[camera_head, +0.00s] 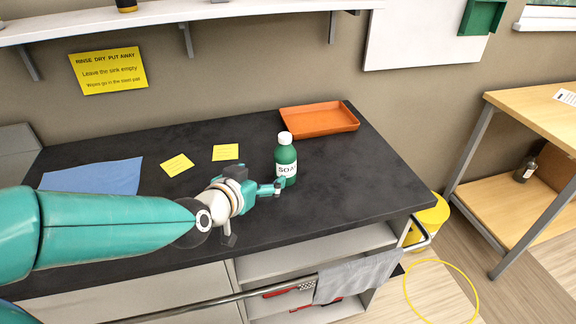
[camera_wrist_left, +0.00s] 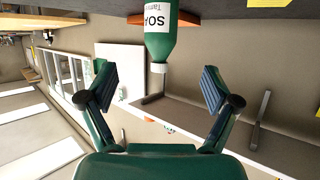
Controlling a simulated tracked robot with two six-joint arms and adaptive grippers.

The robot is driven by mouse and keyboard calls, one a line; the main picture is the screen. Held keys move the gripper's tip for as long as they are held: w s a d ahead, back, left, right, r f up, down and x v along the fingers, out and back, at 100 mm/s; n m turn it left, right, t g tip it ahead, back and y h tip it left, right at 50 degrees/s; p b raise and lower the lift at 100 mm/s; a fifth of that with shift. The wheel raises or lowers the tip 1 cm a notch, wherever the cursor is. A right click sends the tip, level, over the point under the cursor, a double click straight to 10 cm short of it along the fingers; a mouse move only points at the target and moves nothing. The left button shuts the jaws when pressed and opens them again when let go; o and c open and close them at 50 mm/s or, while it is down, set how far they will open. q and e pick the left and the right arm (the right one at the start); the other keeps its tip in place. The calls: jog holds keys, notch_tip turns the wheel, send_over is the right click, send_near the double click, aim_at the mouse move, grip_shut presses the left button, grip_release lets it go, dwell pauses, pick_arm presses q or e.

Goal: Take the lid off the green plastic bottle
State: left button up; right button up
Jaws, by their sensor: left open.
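The green plastic bottle (camera_head: 287,157) stands upright on the dark counter, with a white label. Its white lid (camera_head: 285,137) is on top. My left gripper (camera_head: 278,187) is beside the bottle, low at its near left side; whether it touches cannot be told. In the left wrist view the scene is upside down: the bottle (camera_wrist_left: 161,40) hangs from the top edge with its lid (camera_wrist_left: 160,69) pointing down. There the left gripper's (camera_wrist_left: 158,88) two fingers are spread wide with nothing held, one on each side of the lid's line. My right gripper is not in view.
An orange tray (camera_head: 320,119) lies behind the bottle on the dark counter (camera_head: 350,190). Two yellow notes (camera_head: 226,152) and a blue cloth (camera_head: 95,178) lie to the left. The counter right of the bottle is clear. A shelf (camera_head: 180,12) runs along the wall above.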

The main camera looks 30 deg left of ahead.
aim_at(281, 163)
pick_arm(q)
jog(key=x, duration=0.9)
jog(key=shift+w+f, duration=0.1)
jog(key=shift+w, duration=0.15)
jog(key=shift+p+x, duration=0.95)
jog(key=shift+x, duration=1.75)
jog(key=shift+f, duration=0.2)
jog(key=c, duration=1.2)
jog(key=shift+r, duration=0.1)
